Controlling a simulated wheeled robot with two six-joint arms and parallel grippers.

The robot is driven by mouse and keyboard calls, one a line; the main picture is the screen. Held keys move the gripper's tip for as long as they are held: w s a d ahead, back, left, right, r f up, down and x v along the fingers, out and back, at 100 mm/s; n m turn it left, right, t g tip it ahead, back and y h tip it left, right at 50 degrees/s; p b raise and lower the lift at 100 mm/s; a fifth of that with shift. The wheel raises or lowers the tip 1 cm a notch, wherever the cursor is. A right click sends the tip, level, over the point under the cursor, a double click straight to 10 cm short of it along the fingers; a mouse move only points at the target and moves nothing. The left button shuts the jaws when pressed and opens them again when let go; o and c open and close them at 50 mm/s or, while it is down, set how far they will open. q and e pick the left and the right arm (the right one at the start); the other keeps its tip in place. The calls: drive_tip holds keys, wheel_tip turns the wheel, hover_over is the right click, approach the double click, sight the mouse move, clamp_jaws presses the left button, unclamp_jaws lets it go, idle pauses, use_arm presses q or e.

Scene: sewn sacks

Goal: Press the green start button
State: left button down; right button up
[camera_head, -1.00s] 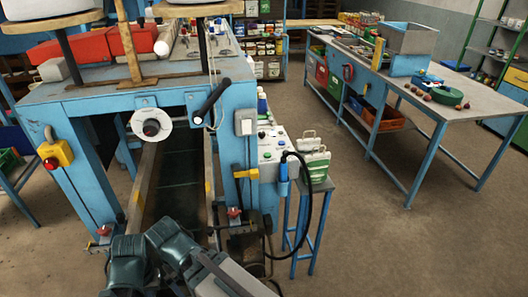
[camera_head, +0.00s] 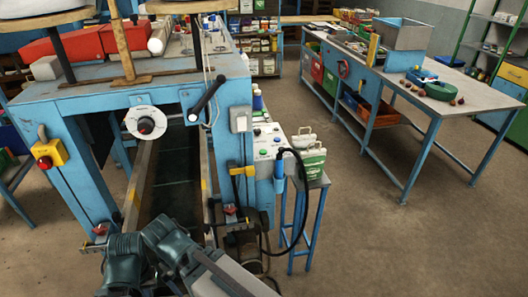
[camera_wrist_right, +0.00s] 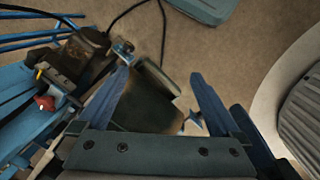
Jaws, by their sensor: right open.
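A small green button (camera_head: 263,152) sits on the front of a light grey control box (camera_head: 268,138) at the right side of the blue machine in the head view. Other small buttons are on the same box, too small to read. My right gripper (camera_wrist_right: 157,100) shows in the right wrist view with its two blue fingers wide apart and nothing between them. It points down toward the floor and dark machine parts, and the green button cannot be made out in that view.
The blue machine (camera_head: 85,102) with a dark chute fills the left. A yellow box with a red button (camera_head: 48,153) is on its left leg. Green-and-white containers (camera_head: 311,158) stand on a small blue stand beside the control box. The floor toward the long table (camera_head: 440,103) is clear.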

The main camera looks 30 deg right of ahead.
drive_tip(key=shift+c, duration=0.2)
clamp_jaws()
idle(1.4)
